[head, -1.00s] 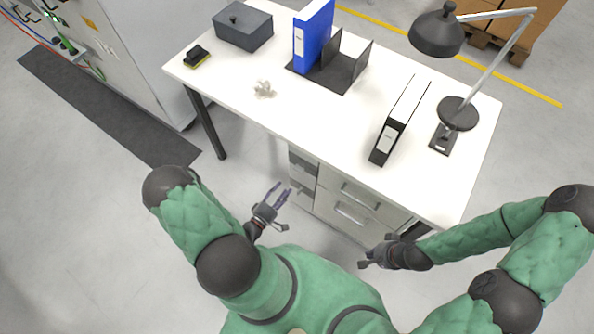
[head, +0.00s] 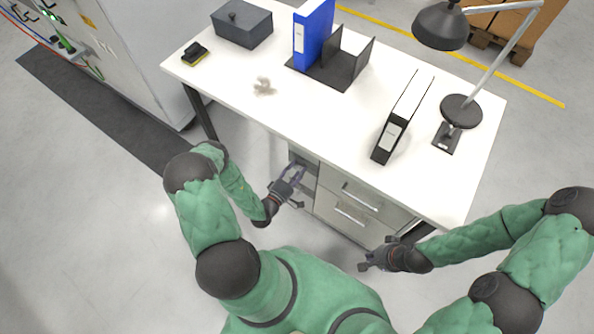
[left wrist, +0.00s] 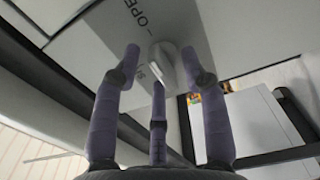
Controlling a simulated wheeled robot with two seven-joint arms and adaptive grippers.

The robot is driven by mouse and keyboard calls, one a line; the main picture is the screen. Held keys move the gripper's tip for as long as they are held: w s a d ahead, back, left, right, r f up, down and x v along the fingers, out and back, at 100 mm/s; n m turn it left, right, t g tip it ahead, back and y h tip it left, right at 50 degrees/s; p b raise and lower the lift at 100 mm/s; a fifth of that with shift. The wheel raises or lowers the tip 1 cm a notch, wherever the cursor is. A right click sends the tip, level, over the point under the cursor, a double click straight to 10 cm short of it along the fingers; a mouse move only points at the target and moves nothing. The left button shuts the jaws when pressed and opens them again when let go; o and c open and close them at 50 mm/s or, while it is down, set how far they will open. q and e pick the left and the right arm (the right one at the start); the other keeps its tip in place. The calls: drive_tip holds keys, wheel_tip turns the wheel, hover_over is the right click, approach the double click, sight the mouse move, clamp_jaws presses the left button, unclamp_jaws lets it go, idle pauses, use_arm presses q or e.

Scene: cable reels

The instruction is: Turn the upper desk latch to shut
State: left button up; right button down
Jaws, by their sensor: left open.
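In the left wrist view, a pale grey latch knob (left wrist: 166,62) sits on a light panel (left wrist: 190,25). Printed letters reading "OPE" stand above it, and a partly hidden "S" is to its left. The way the knob points is hard to tell. My left gripper (left wrist: 160,70) has its fingers spread, with fingertips on both sides of the knob and one below; contact is unclear. In the head view my left gripper (head: 292,180) is at the left front of the desk's cabinet (head: 335,207), where the latch cannot be made out. My right gripper (head: 372,256) hangs in front of the drawers, fingers apart and empty.
The white desk top (head: 300,115) overhangs the cabinet. On it are a grey box (head: 242,28), a blue binder (head: 312,35) in a black rack, a black and white binder (head: 400,120) and a lamp (head: 440,25).

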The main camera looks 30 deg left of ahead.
use_arm(q)
clamp_jaws()
